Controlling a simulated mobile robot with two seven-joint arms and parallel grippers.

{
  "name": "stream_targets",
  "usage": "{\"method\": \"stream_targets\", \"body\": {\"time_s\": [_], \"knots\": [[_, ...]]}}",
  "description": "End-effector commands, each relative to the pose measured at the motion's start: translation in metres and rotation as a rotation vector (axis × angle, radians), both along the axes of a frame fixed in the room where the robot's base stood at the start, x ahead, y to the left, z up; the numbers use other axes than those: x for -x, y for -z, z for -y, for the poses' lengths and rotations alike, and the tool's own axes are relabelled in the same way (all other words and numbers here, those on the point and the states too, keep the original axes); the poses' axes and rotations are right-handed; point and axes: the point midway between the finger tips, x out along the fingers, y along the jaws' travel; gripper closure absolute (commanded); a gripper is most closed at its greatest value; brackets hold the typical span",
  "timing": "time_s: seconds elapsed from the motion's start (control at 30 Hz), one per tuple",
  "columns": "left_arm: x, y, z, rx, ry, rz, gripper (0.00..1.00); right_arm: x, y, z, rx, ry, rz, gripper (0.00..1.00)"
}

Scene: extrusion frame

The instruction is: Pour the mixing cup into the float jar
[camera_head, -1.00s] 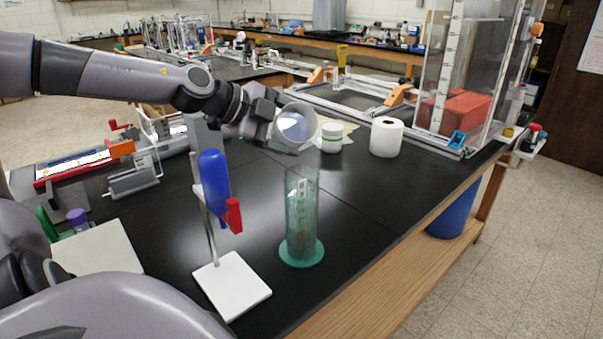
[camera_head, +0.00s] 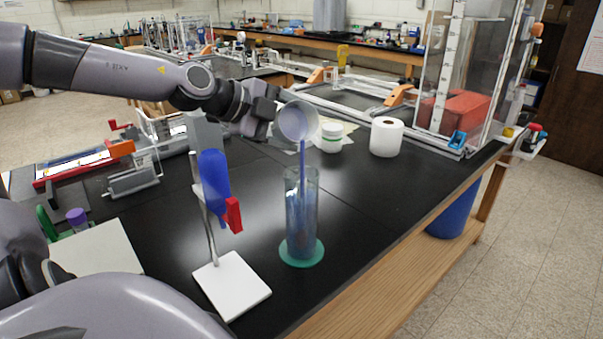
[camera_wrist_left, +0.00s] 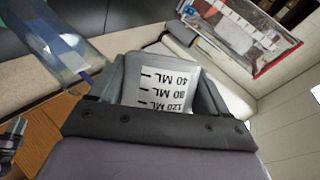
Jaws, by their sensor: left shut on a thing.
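My left gripper (camera_head: 272,118) is shut on the mixing cup (camera_head: 297,121), a whitish cup tipped well over to the right. A thin bluish-purple stream runs from its lip down into the float jar (camera_head: 302,205). The jar is a tall clear cylinder, upright on a round green base, and looks bluish inside. The cup is above the jar's mouth and apart from it. In the left wrist view the cup's label (camera_wrist_left: 168,90) with ML marks shows between the fingers, and part of the clear jar (camera_wrist_left: 58,45) is at upper left.
A white-based stand (camera_head: 232,284) with a blue holder and red clamp is left of the jar. A white jar (camera_head: 331,137) and a paper roll (camera_head: 386,137) stand behind. The black bench is clear right of the jar, up to its wooden edge.

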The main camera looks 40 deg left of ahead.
Motion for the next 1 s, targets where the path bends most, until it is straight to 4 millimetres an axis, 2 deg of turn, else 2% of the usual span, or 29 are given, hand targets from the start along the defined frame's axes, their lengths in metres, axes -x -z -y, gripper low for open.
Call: {"method": "stream_targets", "body": {"time_s": [1.0], "knots": [[0.001, 0.002, 0.001, -0.063, 0.000, 0.032, 0.57, 0.000, 0.014, 0.000, 0.000, 0.000, -0.001, 0.57]]}}
